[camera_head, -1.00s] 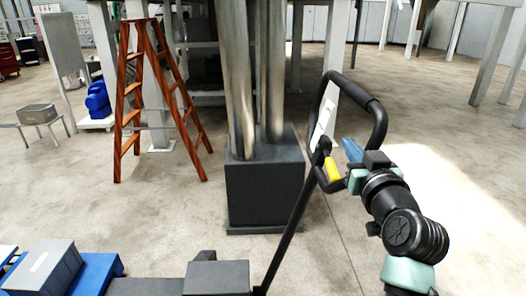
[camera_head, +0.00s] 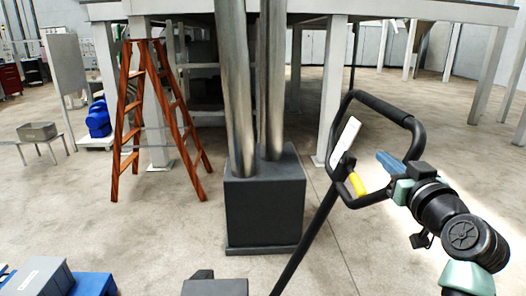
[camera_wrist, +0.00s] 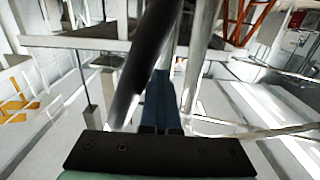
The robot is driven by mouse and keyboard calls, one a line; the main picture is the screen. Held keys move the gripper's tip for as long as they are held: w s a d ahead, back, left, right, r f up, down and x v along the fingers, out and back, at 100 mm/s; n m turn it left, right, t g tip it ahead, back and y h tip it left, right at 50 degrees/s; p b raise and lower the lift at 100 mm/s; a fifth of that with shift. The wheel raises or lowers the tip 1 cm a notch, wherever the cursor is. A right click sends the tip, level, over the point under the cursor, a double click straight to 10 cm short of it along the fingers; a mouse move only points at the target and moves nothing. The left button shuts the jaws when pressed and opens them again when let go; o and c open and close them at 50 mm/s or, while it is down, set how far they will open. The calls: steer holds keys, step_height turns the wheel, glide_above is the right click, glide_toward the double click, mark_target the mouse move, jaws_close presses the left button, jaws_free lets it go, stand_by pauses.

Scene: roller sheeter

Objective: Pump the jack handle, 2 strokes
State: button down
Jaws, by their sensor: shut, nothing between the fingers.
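The jack handle (camera_head: 383,108) is a black loop on a long slanted black shaft (camera_head: 312,232), with a yellow lever (camera_head: 357,184) and a white tag (camera_head: 345,138) at its lower left. My gripper (camera_head: 384,158) has blue fingers, shut and empty. In the head view the fingers overlap the opening of the loop, below its top bar; whether they touch it I cannot tell. In the wrist view the shut fingers (camera_wrist: 161,104) point ahead, and a thick dark bar (camera_wrist: 150,50), apparently part of the handle, slants close by on their left.
A dark box-shaped base (camera_head: 264,210) with upright metal columns stands behind the shaft. An orange stepladder (camera_head: 130,120) stands at left. A grey box (camera_head: 38,278) on a blue base is at lower left. The floor between them is open.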

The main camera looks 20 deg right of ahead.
steer(key=shift+d, duration=0.1)
steer(key=d+b, duration=0.1)
steer(key=s+d+f+b, duration=0.1)
steer(key=d, duration=0.1)
steer(key=d+f+b, duration=0.1)
steer(key=d+b, duration=0.1)
steer(key=shift+s+d, duration=0.1)
steer(key=shift+s, duration=0.2)
steer(key=d+b, duration=0.1)
steer(key=s+d+f+b, duration=0.1)
steer(key=d, duration=0.1)
steer(key=d+f+b, duration=0.1)
steer(key=d+b, duration=0.1)
steer(key=shift+s+f, duration=0.2)
